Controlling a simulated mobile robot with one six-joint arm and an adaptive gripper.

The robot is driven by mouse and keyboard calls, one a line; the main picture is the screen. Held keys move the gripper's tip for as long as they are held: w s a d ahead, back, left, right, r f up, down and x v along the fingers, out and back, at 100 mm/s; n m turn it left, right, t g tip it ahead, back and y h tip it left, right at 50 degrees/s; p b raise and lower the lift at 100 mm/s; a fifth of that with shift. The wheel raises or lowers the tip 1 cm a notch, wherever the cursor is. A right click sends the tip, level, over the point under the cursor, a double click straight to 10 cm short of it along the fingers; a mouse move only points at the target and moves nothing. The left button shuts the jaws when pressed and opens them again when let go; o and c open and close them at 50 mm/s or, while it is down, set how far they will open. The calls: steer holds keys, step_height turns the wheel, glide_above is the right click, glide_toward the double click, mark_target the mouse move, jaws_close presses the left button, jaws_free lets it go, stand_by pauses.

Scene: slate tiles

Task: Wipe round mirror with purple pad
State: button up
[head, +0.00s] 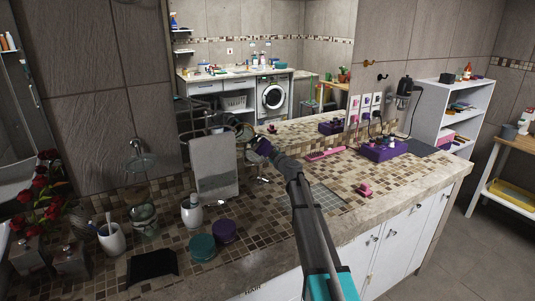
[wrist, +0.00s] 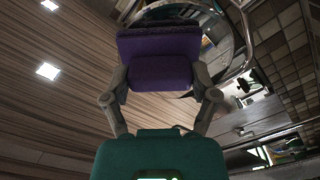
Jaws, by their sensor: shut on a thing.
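My gripper (wrist: 160,88) is shut on the purple pad (wrist: 160,46), which sits squarely between the fingers in the wrist view. In the head view my gripper (head: 268,153) is above the back of the counter, with the purple pad (head: 265,147) at its tip. The round mirror's curved metal rim (wrist: 240,28) shows behind the pad in the wrist view. In the head view the round mirror (head: 243,130) is small and partly hidden near the pad. I cannot tell whether the pad touches it.
A grey towel (head: 213,166) hangs on a stand left of my arm. Teal (head: 202,247) and purple (head: 224,231) jars and a white cup (head: 191,212) stand in front. A purple box (head: 385,149) is at the right.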

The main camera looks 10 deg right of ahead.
steer(key=shift+w+d, duration=0.2)
steer(key=shift+d, duration=0.45)
steer(key=shift+w, duration=0.1)
steer(key=shift+a, duration=0.15)
steer(key=shift+s+a, duration=0.35)
steer(key=shift+a, duration=0.5)
steer(key=shift+s+a, duration=0.3)
steer(key=shift+a, duration=0.5)
steer(key=shift+a, duration=0.15)
steer(key=shift+s+a, duration=0.3)
steer(key=shift+a, duration=0.55)
steer(key=shift+s+a, duration=0.25)
steer(key=shift+a, duration=0.6)
steer(key=shift+s, duration=0.1)
steer(key=shift+v, duration=2.9)
steer(key=shift+s+d, duration=0.1)
steer(key=shift+s, duration=0.05)
